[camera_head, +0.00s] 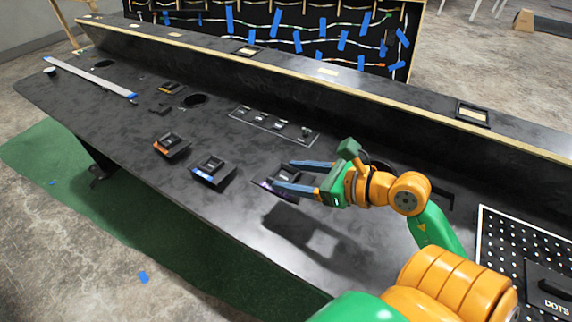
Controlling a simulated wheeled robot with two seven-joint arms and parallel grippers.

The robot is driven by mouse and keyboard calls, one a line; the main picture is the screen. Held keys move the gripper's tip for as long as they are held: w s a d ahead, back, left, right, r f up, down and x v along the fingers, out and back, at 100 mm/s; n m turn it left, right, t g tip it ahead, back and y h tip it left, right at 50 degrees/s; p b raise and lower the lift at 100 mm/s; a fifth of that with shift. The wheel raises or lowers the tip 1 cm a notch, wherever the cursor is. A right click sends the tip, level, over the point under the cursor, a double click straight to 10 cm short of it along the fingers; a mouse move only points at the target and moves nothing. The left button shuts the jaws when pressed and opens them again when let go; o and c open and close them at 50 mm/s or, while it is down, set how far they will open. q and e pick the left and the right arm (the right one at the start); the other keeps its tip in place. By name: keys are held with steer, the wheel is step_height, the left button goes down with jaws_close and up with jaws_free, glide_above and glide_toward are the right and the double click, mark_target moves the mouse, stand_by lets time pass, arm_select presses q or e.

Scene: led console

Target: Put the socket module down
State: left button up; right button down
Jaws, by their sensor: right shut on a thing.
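The socket module, a dark block with a purple-lit edge (268,185), is at the fingers of my right gripper (282,175), in the middle of the head view. The two blue-grey fingers of this gripper are shut on it, one on each side, and partly hide it. The module is at or just above the black console top (240,225); I cannot tell whether it touches. A shadow lies on the console below the gripper. My left gripper is not in view.
A blue-edged module (212,171) and an orange-edged module (171,146) stand to the left. A panel with several knobs (272,126) lies behind. A raised ledge (350,95) runs along the back. A perforated board (510,245) is at right. The front left console surface is clear.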

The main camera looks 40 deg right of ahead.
mark_target(300, 177)
steer(key=b, duration=0.1)
steer(key=w+d+f+b, duration=0.1)
steer(key=b, duration=0.1)
steer(key=f+b, duration=0.1)
steer(key=shift+w+d+f+b, duration=0.25)
steer(key=shift+b, duration=0.05)
steer(key=w+d+f, duration=0.2)
steer(key=f, duration=0.1)
steer(key=shift+w+d+f+p, duration=0.1)
steer(key=shift+w+d+p, duration=0.15)
steer(key=shift+w+p, duration=0.1)
steer(key=f, duration=0.3)
steer(key=shift+w+d, duration=0.2)
steer(key=shift+d, duration=0.05)
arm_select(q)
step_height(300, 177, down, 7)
arm_select(e)
steer(key=shift+f, duration=0.4)
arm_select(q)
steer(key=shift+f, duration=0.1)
arm_select(e)
steer(key=c, duration=0.5)
jaws_free()
steer(key=shift+f+b, duration=0.2)
steer(key=shift+b, duration=0.1)
steer(key=o, duration=0.4)
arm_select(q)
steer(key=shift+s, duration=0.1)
arm_select(e)
steer(key=shift+a, duration=0.1)
